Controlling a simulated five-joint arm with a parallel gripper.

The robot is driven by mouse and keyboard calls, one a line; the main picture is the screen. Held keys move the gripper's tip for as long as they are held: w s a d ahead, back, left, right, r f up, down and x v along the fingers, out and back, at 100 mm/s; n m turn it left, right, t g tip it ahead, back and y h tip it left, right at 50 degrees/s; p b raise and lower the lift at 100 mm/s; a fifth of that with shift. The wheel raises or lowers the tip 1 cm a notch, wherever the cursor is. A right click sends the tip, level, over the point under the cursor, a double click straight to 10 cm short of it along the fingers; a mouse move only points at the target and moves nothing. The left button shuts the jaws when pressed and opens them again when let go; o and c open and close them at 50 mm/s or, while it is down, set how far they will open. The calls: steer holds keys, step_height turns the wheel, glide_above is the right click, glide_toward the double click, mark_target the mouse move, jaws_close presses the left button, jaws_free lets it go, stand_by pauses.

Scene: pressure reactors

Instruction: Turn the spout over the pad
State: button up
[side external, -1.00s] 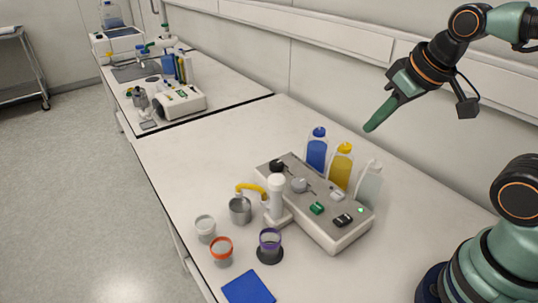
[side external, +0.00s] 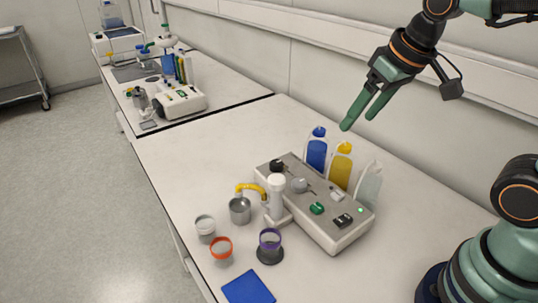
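The yellow spout (side external: 250,188) sticks out to the left from the white column (side external: 277,200) at the front of the reactor unit. Its tip is over a grey metal cup (side external: 240,210). The blue square pad (side external: 248,289) lies flat at the table's front edge, apart from the spout. My gripper (side external: 358,118) is in the air above and behind the bottles, far up and right of the spout. Its two green fingers point down-left with a gap between them, and nothing is held.
A grey-topped unit (side external: 325,222) with knobs and buttons stands behind the column. Blue, yellow and clear bottles (side external: 340,167) line its back. The table's left part is clear.

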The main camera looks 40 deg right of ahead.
steer(key=w+a+g, duration=0.2)
steer(key=w+a, duration=0.3)
steer(key=g, duration=0.3)
glide_above(277, 177)
steer(key=f, duration=0.2)
step_height(277, 177, down, 12)
steer(key=shift+r, duration=0.15)
jaws_close()
steer(key=shift+r, duration=0.1)
stand_by(1.0)
